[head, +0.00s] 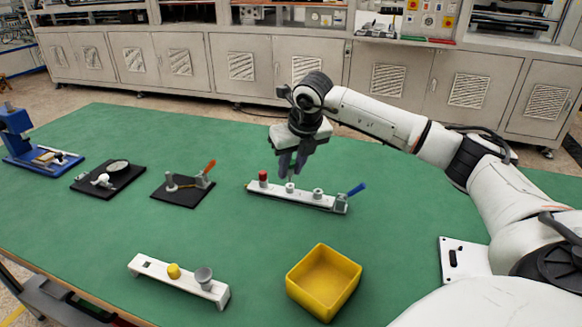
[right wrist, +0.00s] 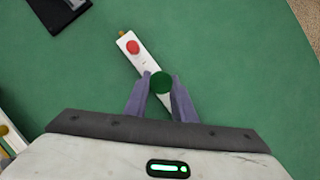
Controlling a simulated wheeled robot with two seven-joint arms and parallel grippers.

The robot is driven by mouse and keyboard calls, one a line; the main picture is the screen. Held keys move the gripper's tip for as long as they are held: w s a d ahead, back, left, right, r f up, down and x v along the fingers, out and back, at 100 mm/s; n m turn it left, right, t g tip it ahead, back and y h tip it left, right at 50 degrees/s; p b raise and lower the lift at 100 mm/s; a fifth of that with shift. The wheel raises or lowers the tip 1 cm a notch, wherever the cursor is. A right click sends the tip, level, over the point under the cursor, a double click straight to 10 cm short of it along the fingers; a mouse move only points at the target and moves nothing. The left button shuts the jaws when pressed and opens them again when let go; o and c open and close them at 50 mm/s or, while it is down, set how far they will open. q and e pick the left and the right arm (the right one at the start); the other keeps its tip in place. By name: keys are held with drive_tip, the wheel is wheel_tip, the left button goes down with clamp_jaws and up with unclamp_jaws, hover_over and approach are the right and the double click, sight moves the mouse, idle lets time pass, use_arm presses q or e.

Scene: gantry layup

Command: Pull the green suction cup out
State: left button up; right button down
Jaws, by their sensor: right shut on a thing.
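A white rail (head: 330,204) lies on the green table, with a red cup (head: 263,176) at its left end and a blue lever (head: 357,189) at its right end. The red cup also shows in the right wrist view (right wrist: 133,47). My right gripper (head: 291,172) points down over the rail. In the right wrist view, its two purple fingers close on the green suction cup (right wrist: 161,82). In the head view the fingers hide the green cup, and I cannot tell whether it is clear of the rail. My left gripper is not in view.
A yellow open box (head: 301,276) stands in front. A second white rail (head: 155,268) with a yellow cup (head: 173,271) and a grey cup (head: 203,278) lies front left. Black fixtures (head: 182,191) and a blue device (head: 18,140) stand left.

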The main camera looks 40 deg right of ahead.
drive_tip(key=shift+r+p, duration=1.4)
drive_tip(key=shift+r, duration=0.4)
